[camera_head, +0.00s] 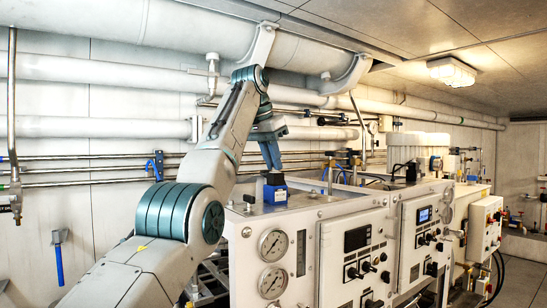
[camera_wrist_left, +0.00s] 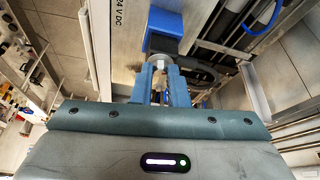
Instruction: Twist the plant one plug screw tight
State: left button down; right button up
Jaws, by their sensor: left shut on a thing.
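My left gripper (camera_head: 272,166) points down over a blue block with a dark top (camera_head: 275,191) on the panel of the plant. In the left wrist view its two blue fingers (camera_wrist_left: 161,68) are shut on a small pale screw head (camera_wrist_left: 160,61), which I take for the plug screw. The screw sits against the dark part of the blue block (camera_wrist_left: 166,22). The fingers cover the sides of the screw, so its seating cannot be seen fully. My right gripper is in neither view.
A white cabinet front with two round gauges (camera_head: 272,243) and a control panel (camera_head: 357,240) stands below the block. Large white pipes (camera_head: 110,72) run along the wall and ceiling behind my arm. A blue-handled valve (camera_head: 57,262) is at the left.

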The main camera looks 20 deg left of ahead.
pick_arm(q)
jog(key=shift+a+m+h+p, duration=0.1)
jog(key=shift+m+h+p, duration=0.25)
jog(key=shift+m, duration=0.75)
jog(key=shift+g, duration=0.3)
jog(key=c, duration=1.4)
grip_release()
jog(key=p+v, duration=0.4)
jog(key=v, duration=0.6)
jog(key=shift+r+p, duration=0.3)
jog(key=shift+p, duration=0.1)
jog(key=shift+s+a, duration=0.15)
jog(key=shift+a, duration=0.05)
